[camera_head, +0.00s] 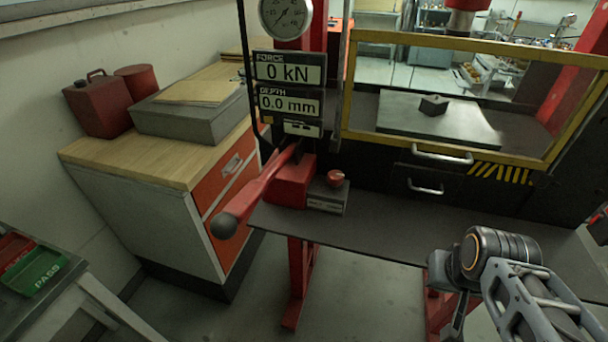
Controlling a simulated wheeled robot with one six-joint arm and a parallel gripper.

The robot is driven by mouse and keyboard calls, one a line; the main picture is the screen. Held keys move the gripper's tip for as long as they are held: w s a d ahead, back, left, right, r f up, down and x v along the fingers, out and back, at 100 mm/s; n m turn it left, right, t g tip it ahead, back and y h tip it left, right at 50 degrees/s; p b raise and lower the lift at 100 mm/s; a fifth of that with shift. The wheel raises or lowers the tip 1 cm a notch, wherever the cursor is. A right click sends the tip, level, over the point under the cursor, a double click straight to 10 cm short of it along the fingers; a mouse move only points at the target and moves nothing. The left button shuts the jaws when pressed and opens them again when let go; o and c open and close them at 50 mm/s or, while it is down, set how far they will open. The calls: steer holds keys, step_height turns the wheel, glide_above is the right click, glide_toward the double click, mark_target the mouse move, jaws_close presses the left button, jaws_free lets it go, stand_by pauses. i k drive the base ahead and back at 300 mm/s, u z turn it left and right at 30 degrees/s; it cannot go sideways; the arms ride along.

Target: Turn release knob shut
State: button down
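The release knob (336,178) is a small red knob on top of a grey block (327,198) at the front of the press, near the middle of the head view. How far it is turned cannot be told at this size. My gripper (447,290) is at the lower right, by the bench's front edge, well apart from the knob and touching nothing that I can see. My own wrist and arm partly hide it, and its finger opening is not clear.
A red pump lever (262,189) with a dark ball end sticks out left of the knob. A display (288,86) reads 0 kN and 0.0 mm. A yellow-framed guard (452,42) stands behind. The bench top (400,220) between knob and gripper is clear.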

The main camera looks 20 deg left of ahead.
mark_target(336, 179)
steer(key=u, duration=2.85)
steer(key=k, duration=0.4)
steer(key=z, duration=1.25)
